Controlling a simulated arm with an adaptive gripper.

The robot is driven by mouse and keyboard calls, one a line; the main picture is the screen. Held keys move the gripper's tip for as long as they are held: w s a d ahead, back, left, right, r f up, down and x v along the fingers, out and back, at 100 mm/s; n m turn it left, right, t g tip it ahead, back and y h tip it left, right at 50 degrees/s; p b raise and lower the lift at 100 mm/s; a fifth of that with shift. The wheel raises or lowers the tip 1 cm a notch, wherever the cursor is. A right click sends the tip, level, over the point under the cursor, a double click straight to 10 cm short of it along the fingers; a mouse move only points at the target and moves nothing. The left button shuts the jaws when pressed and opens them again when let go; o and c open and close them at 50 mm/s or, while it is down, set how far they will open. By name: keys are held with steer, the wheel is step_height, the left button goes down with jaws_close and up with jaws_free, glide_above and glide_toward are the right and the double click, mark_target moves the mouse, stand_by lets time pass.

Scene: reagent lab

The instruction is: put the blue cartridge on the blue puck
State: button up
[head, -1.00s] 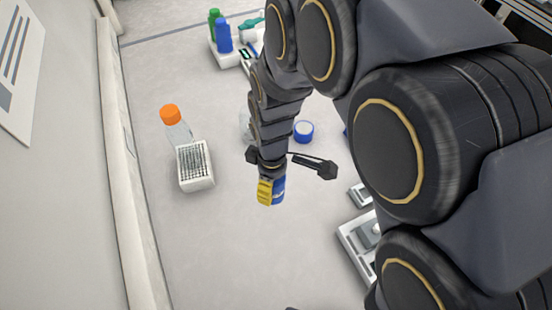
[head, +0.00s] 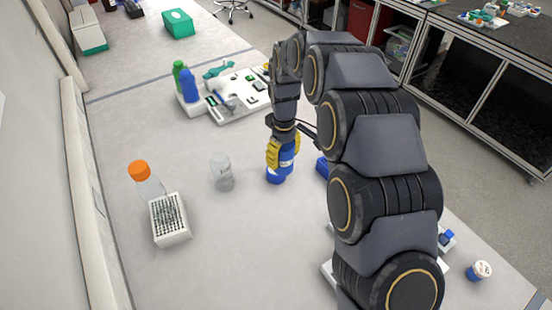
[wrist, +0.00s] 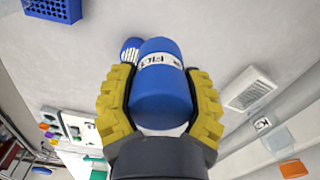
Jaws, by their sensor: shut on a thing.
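The blue cartridge (wrist: 162,90), with a white lettered band, is between the yellow fingers of my gripper (wrist: 160,98). My gripper is shut on it. In the head view the gripper (head: 282,152) points down over the bench, with the cartridge (head: 287,163) partly covered by the fingers. The blue puck (wrist: 130,50) has a ribbed side and shows just beyond the cartridge, slightly to its left, in the wrist view. The cartridge hides part of it. In the head view blue shows right under the gripper; I cannot tell whether cartridge and puck touch.
A clear beaker (head: 222,173) stands left of the gripper. Further left are a white tip rack (head: 170,220) and an orange-capped bottle (head: 143,182). A blue rack (head: 322,167) is close on the right. Blue and green bottles (head: 187,84) and a white device (head: 240,95) stand behind.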

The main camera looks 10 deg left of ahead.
steer(key=w+a+f, duration=0.1)
steer(key=w+f, duration=0.1)
steer(key=w+a+f, duration=0.1)
steer(key=w+f, duration=0.2)
steer(key=w+a+f, duration=0.1)
steer(key=w+f, duration=0.1)
steer(key=w, duration=0.1)
steer(key=shift+a+f, duration=0.2)
steer(key=shift+a, duration=0.05)
steer(key=shift+f, duration=1.6)
steer(key=shift+f, duration=0.15)
steer(key=o, duration=1.1)
step_height(320, 180, up, 12)
steer(key=shift+w+a+r, duration=0.1)
steer(key=shift+r, duration=0.05)
